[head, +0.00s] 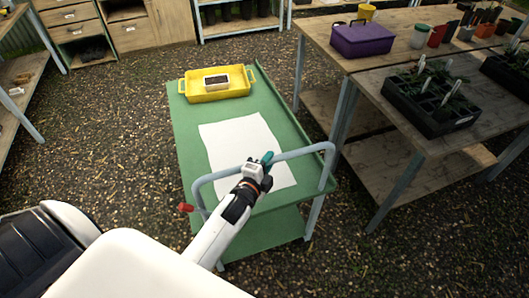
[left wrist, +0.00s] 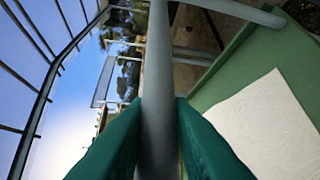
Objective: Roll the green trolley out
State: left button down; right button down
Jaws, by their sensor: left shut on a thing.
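The green trolley (head: 187,128) stands on the gravel in the middle of the head view, with a grey push-bar handle (head: 305,150) across its near end. My left gripper (head: 264,163) is shut on this handle. In the left wrist view, the handle (left wrist: 158,75) runs between the two teal fingers (left wrist: 158,135). A white sheet (head: 246,134) lies flat on the trolley top. A yellow tray (head: 238,95) with a small dark-filled container (head: 216,82) sits at the far end. A red part (head: 185,208) shows at the handle's left side. My right gripper is not in view.
A wooden bench (head: 380,75) stands close along the trolley's right side, holding a purple box (head: 362,38), pots and a black seedling tray (head: 428,105). Shelves and drawers (head: 128,35) stand behind. Gravel (head: 110,150) is clear to the left and at front right.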

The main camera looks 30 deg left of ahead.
pick_arm(q)
jog(key=shift+s+d+f, duration=0.15)
jog(key=shift+s+d, duration=0.2)
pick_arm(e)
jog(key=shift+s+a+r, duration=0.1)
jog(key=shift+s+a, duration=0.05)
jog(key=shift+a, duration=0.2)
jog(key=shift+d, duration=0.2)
pick_arm(q)
jog(key=c, duration=1.3)
grip_release()
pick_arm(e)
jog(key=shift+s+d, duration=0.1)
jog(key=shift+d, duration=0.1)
pick_arm(q)
jog(key=s+d+r+b, duration=0.1)
jog(key=s+r+b, duration=0.1)
jog(key=s, duration=1)
jog(key=shift+b, duration=0.3)
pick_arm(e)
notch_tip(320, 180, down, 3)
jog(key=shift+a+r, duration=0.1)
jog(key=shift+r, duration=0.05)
pick_arm(q)
jog(key=shift+f, duration=0.1)
